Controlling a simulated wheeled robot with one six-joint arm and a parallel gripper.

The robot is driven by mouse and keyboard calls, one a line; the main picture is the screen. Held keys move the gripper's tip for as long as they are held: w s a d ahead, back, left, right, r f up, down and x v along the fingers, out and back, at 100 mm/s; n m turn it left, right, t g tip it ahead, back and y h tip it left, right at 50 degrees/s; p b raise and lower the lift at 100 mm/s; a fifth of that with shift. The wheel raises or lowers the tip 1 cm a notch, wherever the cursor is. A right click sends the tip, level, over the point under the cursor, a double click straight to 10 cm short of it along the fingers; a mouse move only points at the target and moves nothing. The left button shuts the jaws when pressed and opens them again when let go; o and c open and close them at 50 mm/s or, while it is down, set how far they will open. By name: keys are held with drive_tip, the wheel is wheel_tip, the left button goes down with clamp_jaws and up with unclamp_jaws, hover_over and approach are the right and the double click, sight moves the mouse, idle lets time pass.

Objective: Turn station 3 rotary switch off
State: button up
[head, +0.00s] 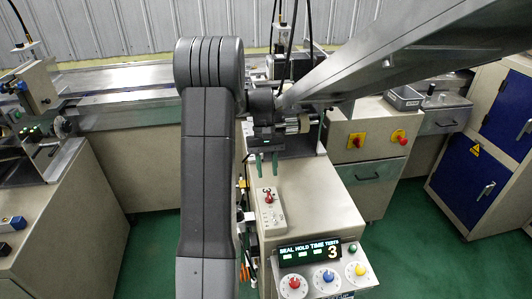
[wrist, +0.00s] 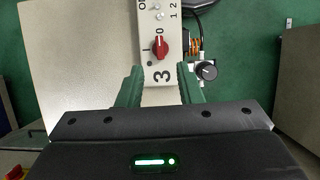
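The station 3 rotary switch is a red knob (wrist: 160,45) on a pale control box marked 3, with 0 and I marks beside it. In the head view the red knob (head: 268,197) sits on the narrow control box (head: 271,213) on top of the cream cabinet. Its exact pointer setting is too small to tell. My gripper (head: 267,164) has green fingers, apart and empty, above the far end of the box. In the wrist view my gripper (wrist: 160,90) is open, with its fingers beside the 3 and short of the knob, not touching it.
A panel with a display reading 3 (head: 310,250) and red, blue and yellow dials stands at the cabinet's front. A black knob (wrist: 206,71) and cables lie right of the box in the wrist view. Cream cabinet top (wrist: 85,60) is clear to the left.

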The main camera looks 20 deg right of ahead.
sight(269, 195)
drive_tip(key=v, duration=0.6)
idle(0.4)
drive_tip(key=x, duration=1.3)
drive_tip(key=shift+s+f, duration=0.15)
drive_tip(key=shift+f, duration=0.15)
